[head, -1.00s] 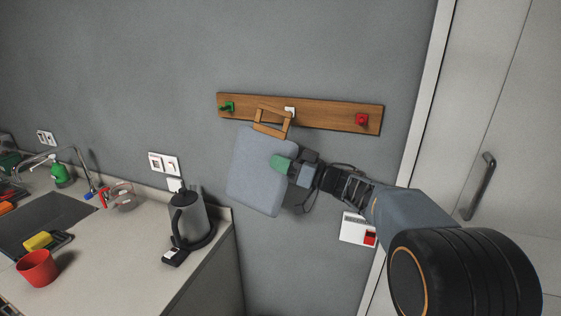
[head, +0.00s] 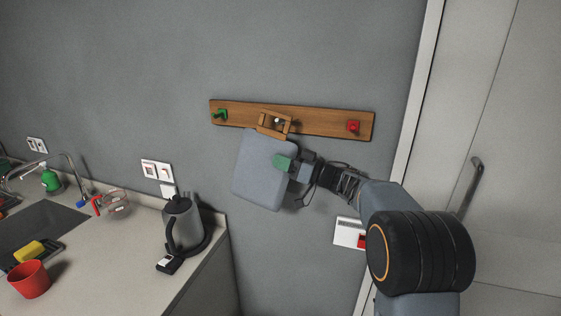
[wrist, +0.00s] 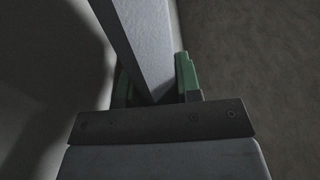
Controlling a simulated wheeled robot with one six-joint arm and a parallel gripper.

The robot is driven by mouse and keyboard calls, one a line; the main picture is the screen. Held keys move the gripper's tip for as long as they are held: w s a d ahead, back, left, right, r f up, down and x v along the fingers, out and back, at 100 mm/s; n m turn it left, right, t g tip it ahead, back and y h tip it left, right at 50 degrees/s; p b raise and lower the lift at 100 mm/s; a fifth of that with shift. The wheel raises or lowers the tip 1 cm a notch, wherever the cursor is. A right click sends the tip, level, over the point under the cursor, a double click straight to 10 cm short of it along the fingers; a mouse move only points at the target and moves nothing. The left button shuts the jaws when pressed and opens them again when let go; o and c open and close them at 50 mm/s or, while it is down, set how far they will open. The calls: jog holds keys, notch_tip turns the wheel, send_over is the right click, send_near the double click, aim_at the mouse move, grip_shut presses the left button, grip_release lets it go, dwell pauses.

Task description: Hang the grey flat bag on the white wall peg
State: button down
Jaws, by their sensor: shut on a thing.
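The grey flat bag (head: 264,172) hangs in front of the wall with its brown handle (head: 274,123) up, slightly tilted. My gripper (head: 283,162) is shut on the bag at its right part; in the wrist view the grey bag (wrist: 150,45) stands between the green fingers (wrist: 158,85). The white peg (head: 277,121) shows within the opening of the handle, in front of the wooden rail (head: 325,120). Whether the handle rests on the peg or only surrounds it in the picture, I cannot tell.
A green peg (head: 221,114) and a red peg (head: 353,126) sit at the rail's two ends. A kettle (head: 183,224) and a red cup (head: 29,279) stand on the counter (head: 120,250) at left. A white box (head: 348,232) is on the wall below right.

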jog(key=shift+w+d, duration=0.3)
jog(key=shift+w, duration=0.45)
jog(key=shift+w+d+f+p, duration=0.25)
jog(key=shift+w+f+p, duration=0.15)
jog(key=shift+w+p, duration=0.2)
jog(key=shift+f, duration=0.1)
jog(key=c, duration=0.7)
grip_release()
jog(key=shift+c, duration=0.2)
jog(key=shift+f, duration=0.1)
